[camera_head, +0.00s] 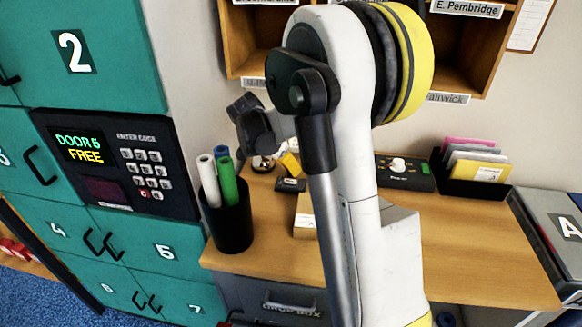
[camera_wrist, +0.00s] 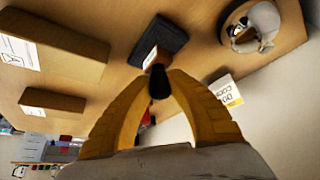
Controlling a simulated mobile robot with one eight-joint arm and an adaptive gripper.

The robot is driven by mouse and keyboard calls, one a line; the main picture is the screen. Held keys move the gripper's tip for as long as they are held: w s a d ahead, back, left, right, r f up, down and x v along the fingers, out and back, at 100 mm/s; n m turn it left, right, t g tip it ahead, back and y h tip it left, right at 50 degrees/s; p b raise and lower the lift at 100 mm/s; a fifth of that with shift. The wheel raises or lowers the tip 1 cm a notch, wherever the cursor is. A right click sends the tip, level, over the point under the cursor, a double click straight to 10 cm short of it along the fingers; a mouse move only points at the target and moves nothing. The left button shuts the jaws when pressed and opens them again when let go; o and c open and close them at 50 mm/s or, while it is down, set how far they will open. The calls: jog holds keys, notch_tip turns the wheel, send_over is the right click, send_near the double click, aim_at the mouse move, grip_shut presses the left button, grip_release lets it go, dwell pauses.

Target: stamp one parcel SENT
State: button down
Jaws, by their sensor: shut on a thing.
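In the wrist view my gripper (camera_wrist: 160,80) has its yellow fingers closed around a dark rounded handle (camera_wrist: 158,84), apparently the stamp's. The stamp's lower end is not clear, and no SENT lettering shows. Just beyond it lies a black block with a pale label (camera_wrist: 163,40), perhaps an ink pad; it also shows in the head view (camera_head: 290,185). I cannot tell whether the stamp touches it. Brown parcels lie to the left, a larger one (camera_wrist: 60,50) and a smaller one (camera_wrist: 52,102). In the head view a parcel (camera_head: 303,222) is partly hidden by my arm.
The wooden counter (camera_head: 470,255) is clear at right. A black pen cup (camera_head: 232,225) stands at its left edge. A round-based object (camera_wrist: 243,28) and a card (camera_wrist: 228,90) are near the gripper. Teal lockers (camera_head: 110,235) stand left; a card tray (camera_head: 468,185) sits behind.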

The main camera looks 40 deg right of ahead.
jog(key=shift+f, duration=0.45)
dwell(1.1)
jog(key=shift+r+p, duration=2.35)
jog(key=shift+r, duration=1.25)
jog(key=s+a+r+p, duration=0.2)
jog(key=s+a+r, duration=0.1)
jog(key=s, duration=0.8)
jog(key=b, duration=0.5)
send_over(308, 202)
jog(key=shift+f, duration=3.15)
jog(key=shift+f+b, duration=0.35)
jog(key=shift+f, duration=0.25)
